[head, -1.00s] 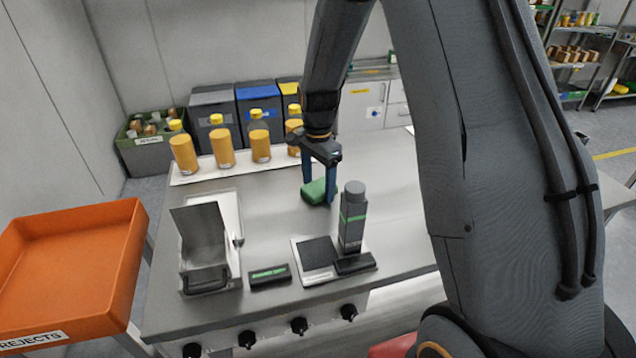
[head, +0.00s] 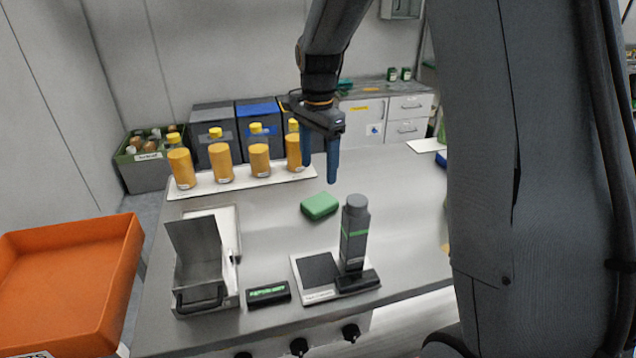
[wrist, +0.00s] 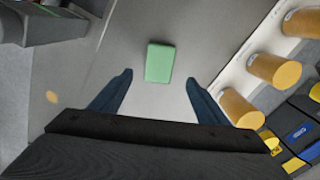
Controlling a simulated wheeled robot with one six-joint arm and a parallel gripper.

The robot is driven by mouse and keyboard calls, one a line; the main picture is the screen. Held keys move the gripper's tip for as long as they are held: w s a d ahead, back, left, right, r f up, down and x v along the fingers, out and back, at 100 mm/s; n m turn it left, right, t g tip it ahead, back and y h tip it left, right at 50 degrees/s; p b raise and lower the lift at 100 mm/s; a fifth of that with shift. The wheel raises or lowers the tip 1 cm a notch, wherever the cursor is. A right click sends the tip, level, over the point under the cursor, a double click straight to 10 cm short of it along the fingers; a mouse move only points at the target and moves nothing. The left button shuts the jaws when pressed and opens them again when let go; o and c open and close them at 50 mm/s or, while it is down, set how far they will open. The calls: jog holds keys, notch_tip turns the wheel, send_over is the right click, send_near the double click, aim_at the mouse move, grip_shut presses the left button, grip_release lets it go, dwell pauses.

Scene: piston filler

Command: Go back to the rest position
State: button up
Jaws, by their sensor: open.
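My gripper (head: 320,165) hangs above the steel table, its two blue fingers pointing down, open and with nothing between them. A green block (head: 319,206), like a sponge, lies on the table below the fingers and apart from them. In the wrist view my gripper (wrist: 158,85) has its fingers spread to either side, and the green block (wrist: 160,63) lies on the table beyond their tips.
A white tray (head: 240,184) holds several orange bottles with yellow caps. A metal box with a raised lid (head: 195,250) stands at left. An orange reject bin (head: 70,285) is beyond the table's left edge.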

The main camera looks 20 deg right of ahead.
jog(key=shift+r, duration=0.8)
